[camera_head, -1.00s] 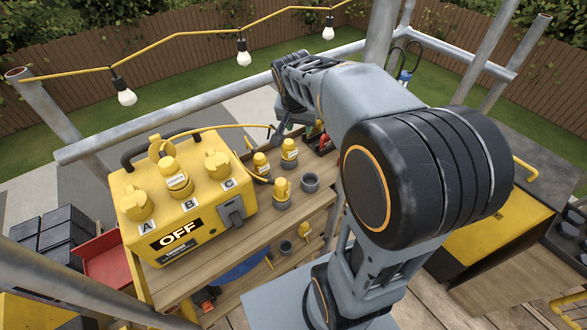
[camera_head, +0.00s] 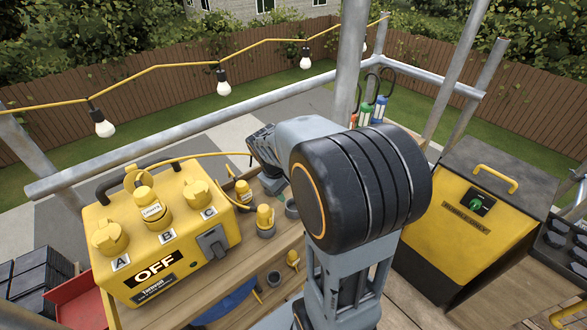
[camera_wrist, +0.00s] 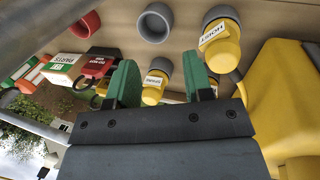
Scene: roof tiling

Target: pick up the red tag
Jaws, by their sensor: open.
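The red tag (camera_wrist: 97,67), with pale lettering, shows in the wrist view, left of and close to my left green finger. A dark ring lies just below it in the picture. I cannot tell whether the finger touches it. My gripper (camera_wrist: 160,65) is open, its two green fingers spread, with nothing held between them. A yellow plug with a white label (camera_wrist: 154,87) shows beyond the gap between the fingers. In the head view my arm covers the fingers, and I do not see the red tag there.
A yellow power box reading OFF (camera_head: 155,268) stands on the wooden bench, left of my arm. A plug labelled HOIST (camera_wrist: 222,45) and a grey socket (camera_wrist: 155,24) are near the fingers. A white-green box (camera_wrist: 62,68) sits beside the tag. A yellow bin (camera_head: 455,225) stands right.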

